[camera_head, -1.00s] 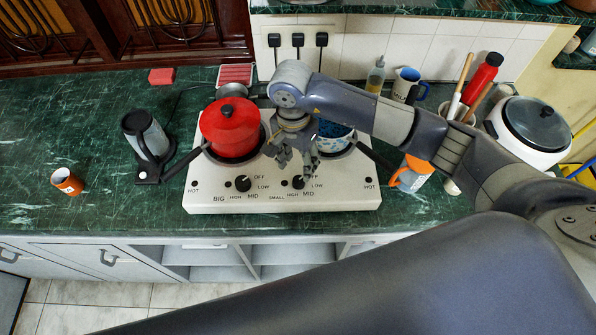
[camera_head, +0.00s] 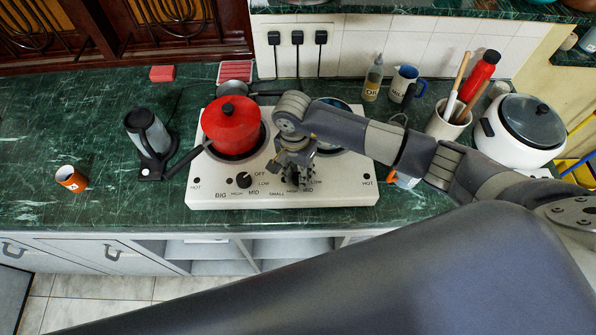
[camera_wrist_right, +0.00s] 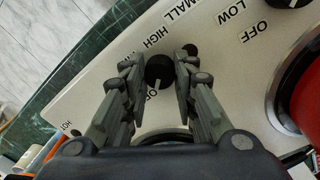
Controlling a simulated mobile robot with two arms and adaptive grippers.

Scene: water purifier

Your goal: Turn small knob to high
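The small knob (camera_wrist_right: 158,72) is a round black dial on the white stove panel (camera_wrist_right: 95,90), with the HIGH label beside it in the right wrist view. My right gripper (camera_wrist_right: 160,60) is open, with one finger on each side of the knob; narrow gaps seem to show, but I cannot tell whether either finger touches it. In the head view my right gripper (camera_head: 293,181) is low over the small knob's place and covers most of it. My left gripper is not in view.
The big knob (camera_head: 243,180) is to the left on the same panel. A red pot (camera_head: 231,126) sits on the left burner, its handle jutting left. The right burner is partly hidden by my arm.

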